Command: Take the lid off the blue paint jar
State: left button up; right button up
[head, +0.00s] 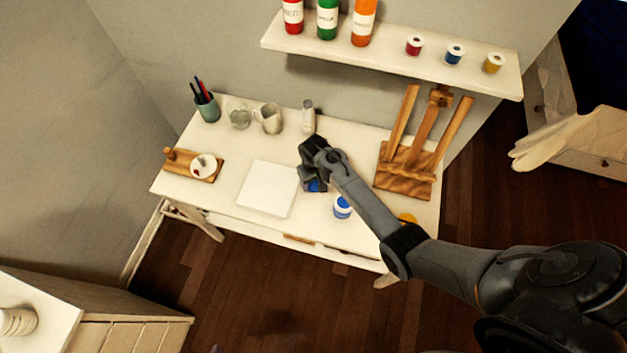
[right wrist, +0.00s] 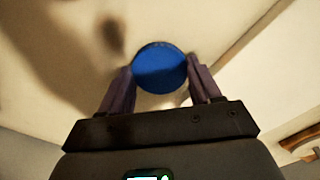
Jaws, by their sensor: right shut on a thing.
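My right gripper (head: 313,184) is above the desk, to the right of the white sheet. It is shut on a round blue piece (head: 315,186) that looks like a lid. In the right wrist view this blue lid (right wrist: 160,67) is a flat disc between the two fingers (right wrist: 160,85). The blue paint jar (head: 343,206) stands upright on the desk near the front edge, to the right of the gripper and apart from it. It is white and blue, too small to see its top clearly. My left gripper is not in view.
A white sheet or canvas (head: 266,189) lies left of the gripper. A wooden easel (head: 405,185) stands at the right and a white bottle (head: 308,118) behind. A yellow-orange thing (head: 407,218) is partly behind my arm. A shelf (head: 385,62) with bottles and jars hangs above.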

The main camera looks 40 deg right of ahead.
jog(key=shift+f, duration=0.1)
jog(key=o, duration=1.2)
jog(key=shift+c, duration=0.2)
